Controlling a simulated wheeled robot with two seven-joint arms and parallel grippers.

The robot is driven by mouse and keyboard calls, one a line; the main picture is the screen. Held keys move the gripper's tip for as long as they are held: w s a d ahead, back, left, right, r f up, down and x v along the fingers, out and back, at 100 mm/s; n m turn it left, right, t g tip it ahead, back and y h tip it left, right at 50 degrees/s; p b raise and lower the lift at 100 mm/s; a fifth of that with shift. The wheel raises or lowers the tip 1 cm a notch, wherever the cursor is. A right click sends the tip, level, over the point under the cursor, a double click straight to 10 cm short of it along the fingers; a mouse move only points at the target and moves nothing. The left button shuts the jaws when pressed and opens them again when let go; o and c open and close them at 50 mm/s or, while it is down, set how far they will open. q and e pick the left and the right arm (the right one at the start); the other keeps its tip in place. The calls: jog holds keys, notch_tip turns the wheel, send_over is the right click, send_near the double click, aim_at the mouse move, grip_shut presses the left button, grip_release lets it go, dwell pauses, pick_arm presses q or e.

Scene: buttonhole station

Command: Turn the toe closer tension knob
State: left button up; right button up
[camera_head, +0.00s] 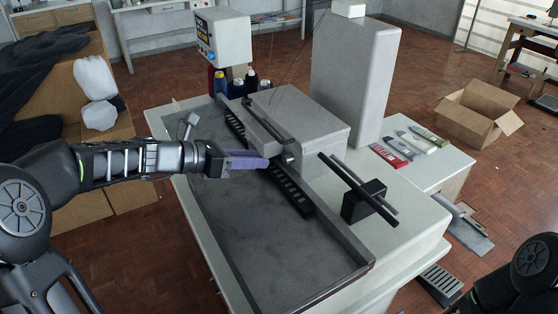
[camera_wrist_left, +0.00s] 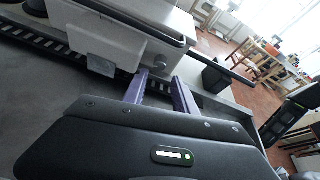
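The sewing machine (camera_head: 300,120) is a grey boxy unit on the station. A small round metal knob (camera_head: 289,158) sits low on its near end, and I take it for the tension knob. In the left wrist view the knob (camera_wrist_left: 160,62) is just beyond my fingertips. My left gripper (camera_head: 267,162) has purple fingers that reach in from the left, close to the knob. In the left wrist view the left gripper (camera_wrist_left: 160,78) has a clear gap between its fingers, with nothing held. I cannot tell whether a finger touches the knob. My right gripper is out of view.
A dark bar on a black block (camera_head: 363,202) stands right of the knob. A slotted black rail (camera_head: 290,190) runs under the machine's edge. A tall grey housing (camera_head: 355,85) rises behind. Several packets (camera_head: 405,145) lie at right.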

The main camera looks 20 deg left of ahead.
aim_at(284, 160)
pick_arm(q)
jog(key=x, duration=0.7)
jog(key=shift+w+d+f, duration=0.15)
jog(key=shift+w+d, duration=0.05)
grip_shut()
